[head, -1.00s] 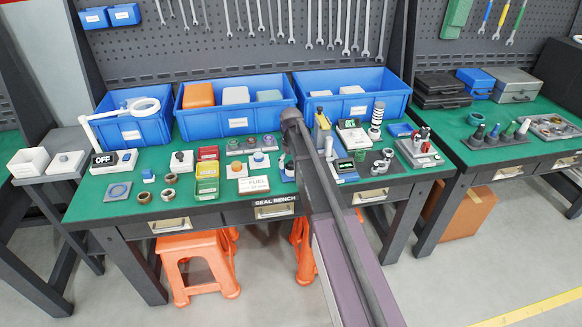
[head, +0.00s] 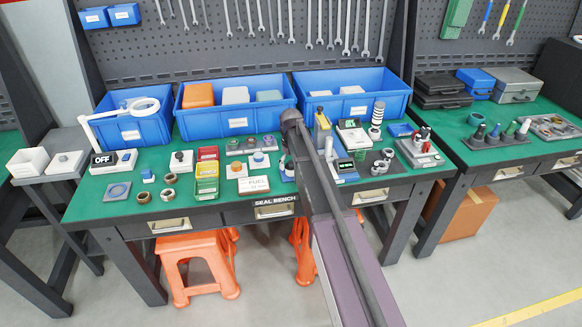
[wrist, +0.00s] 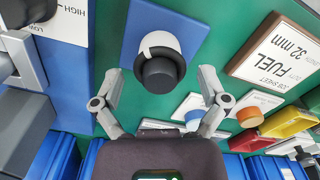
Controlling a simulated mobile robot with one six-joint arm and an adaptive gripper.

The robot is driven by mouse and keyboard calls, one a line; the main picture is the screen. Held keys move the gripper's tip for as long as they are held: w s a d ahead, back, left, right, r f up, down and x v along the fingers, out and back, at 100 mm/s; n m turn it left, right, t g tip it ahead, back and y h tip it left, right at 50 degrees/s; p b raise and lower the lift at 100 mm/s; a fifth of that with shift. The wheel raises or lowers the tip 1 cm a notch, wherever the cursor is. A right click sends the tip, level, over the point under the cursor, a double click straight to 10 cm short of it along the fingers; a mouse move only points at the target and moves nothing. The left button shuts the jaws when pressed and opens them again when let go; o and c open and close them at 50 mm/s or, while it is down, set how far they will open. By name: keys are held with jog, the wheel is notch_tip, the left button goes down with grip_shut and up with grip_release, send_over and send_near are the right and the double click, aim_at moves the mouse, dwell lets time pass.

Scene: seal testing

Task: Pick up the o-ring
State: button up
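In the wrist view a black round piece (wrist: 160,71) stands against a white round collar (wrist: 158,42) on a blue plate (wrist: 137,22). I cannot tell for sure whether an o-ring is part of it. My gripper (wrist: 160,99) is open, its two grey fingers apart, with nothing between the tips. The black piece is just beyond the tips, roughly centred between them. In the head view my arm hides the gripper. A square blue-grey pad (head: 117,190) with a ring shape on it lies at the bench's left; several small rings, one of them a dark ring (head: 143,197), sit beside it.
A fuel job sheet block (wrist: 275,55) and small blocks with blue (wrist: 193,120) and orange (wrist: 249,116) knobs stand right of the gripper. A grey fixture (wrist: 22,60) stands left. Blue bins (head: 235,120) line the bench's back. Green mat (head: 120,170) is bare in places.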

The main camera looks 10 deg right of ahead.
jog(key=c, duration=0.5)
jog(key=shift+o, duration=0.2)
jog(key=shift+r, duration=0.2)
jog(key=shift+w+r+p, duration=0.1)
jog(key=shift+r+p, duration=0.65)
jog(key=shift+p, duration=0.3)
jog(key=shift+c, duration=0.2)
jog(key=shift+r+p, duration=0.35)
jog(key=shift+c, duration=0.7)
jog(key=shift+r+p, duration=0.8)
jog(key=shift+r, duration=0.1)
jog(key=s, duration=1)
jog(key=s+r+p, duration=0.1)
jog(key=s, duration=0.5)
jog(key=shift+s, duration=0.1)
